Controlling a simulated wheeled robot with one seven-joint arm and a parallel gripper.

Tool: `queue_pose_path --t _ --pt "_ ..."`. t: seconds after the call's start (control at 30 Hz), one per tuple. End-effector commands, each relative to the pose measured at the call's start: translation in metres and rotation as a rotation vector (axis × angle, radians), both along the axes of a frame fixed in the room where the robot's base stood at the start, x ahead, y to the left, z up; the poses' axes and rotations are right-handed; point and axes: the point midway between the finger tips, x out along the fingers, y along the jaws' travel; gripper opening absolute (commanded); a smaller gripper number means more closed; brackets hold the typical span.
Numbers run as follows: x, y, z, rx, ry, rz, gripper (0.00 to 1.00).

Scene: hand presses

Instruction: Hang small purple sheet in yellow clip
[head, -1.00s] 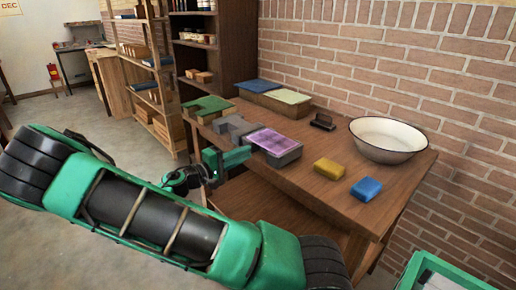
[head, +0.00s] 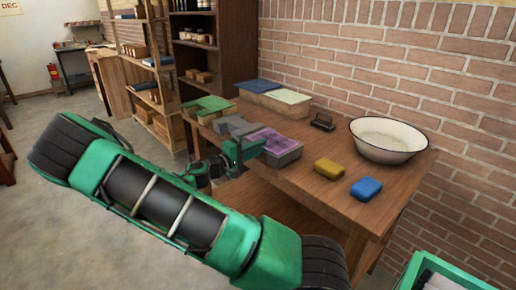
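The purple sheet (head: 274,140) lies flat on top of a grey block (head: 284,158) on the wooden table. My gripper (head: 247,148) is at the left edge of the purple sheet, low over the table's front edge. Its green fingers partly cover the sheet's left side. I cannot tell whether they touch the sheet or how far they are apart. No yellow clip can be made out in the head view.
A yellow block (head: 328,169) and a blue block (head: 366,188) lie right of the sheet. A white basin (head: 388,138) and a dark small object (head: 322,121) stand behind. A brick wall bounds the table.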

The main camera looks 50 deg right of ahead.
Motion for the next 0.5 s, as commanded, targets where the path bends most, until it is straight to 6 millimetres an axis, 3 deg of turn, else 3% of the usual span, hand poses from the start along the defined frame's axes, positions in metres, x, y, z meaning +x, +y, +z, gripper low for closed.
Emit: queue_pose_path --t 0.07,0.17,0.5 --pt "0.0000 0.0000 0.0000 0.000 0.000 0.000 0.12" --pt "0.0000 0.0001 0.0000 0.000 0.000 0.000 0.01" --pt "-0.0001 0.0003 0.0028 0.002 0.000 0.000 0.00"
